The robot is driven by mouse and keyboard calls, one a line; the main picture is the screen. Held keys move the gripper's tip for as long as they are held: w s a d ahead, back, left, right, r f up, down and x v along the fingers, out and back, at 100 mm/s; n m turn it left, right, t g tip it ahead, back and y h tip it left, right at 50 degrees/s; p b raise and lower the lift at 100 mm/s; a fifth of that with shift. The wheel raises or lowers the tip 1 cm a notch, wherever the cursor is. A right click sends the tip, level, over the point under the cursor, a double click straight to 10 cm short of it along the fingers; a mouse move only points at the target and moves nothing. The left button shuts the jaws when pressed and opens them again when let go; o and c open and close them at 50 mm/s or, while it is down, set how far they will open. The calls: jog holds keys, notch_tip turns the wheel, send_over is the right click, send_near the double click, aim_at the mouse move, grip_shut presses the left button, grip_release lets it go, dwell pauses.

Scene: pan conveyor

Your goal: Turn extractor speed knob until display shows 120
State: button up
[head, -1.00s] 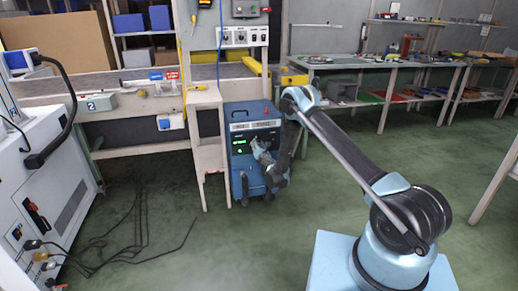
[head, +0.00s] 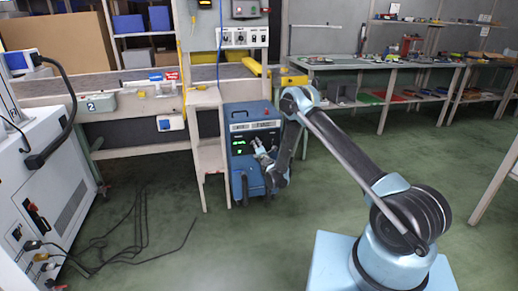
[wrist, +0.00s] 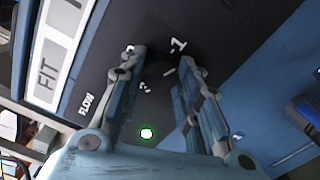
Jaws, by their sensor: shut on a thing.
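The extractor is a blue cabinet (head: 237,186) with a dark front panel, standing on the floor beside the wooden bench. Its green display (head: 239,143) is lit, but the digits are too small to read. My gripper (head: 260,149) is at the right part of that panel. In the wrist view my gripper (wrist: 162,60) has its two fingers on either side of a dark knob (wrist: 160,70), which is hard to make out against the black panel. White scale marks show around it. The gripper is shut on the knob. A small lit green lamp (wrist: 147,133) shows between the fingers.
A wooden bench leg and ledge (head: 208,145) stand close to the left of the extractor. A white machine (head: 50,170) with cables on the floor is at far left. A workbench (head: 400,64) stands behind. The green floor (head: 310,215) in front is clear.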

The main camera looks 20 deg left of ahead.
aim_at(256, 128)
jog(key=shift+d+f, duration=0.1)
jog(key=shift+d, duration=0.05)
jog(key=o, duration=1)
jog(key=shift+f, duration=0.1)
jog(key=shift+o, duration=0.4)
jog(key=shift+r, duration=0.2)
jog(key=o, duration=0.6)
jog(key=r, duration=0.5)
jog(key=shift+a+r, duration=0.3)
jog(key=r, duration=0.3)
jog(key=shift+s+a, duration=0.1)
jog(key=shift+s, duration=0.2)
jog(key=c, duration=0.3)
jog(key=shift+w+r, duration=0.15)
jog(key=c, duration=0.3)
jog(key=shift+w+d+r, duration=0.15)
jog(key=shift+d+r, duration=0.1)
jog(key=shift+r, duration=0.15)
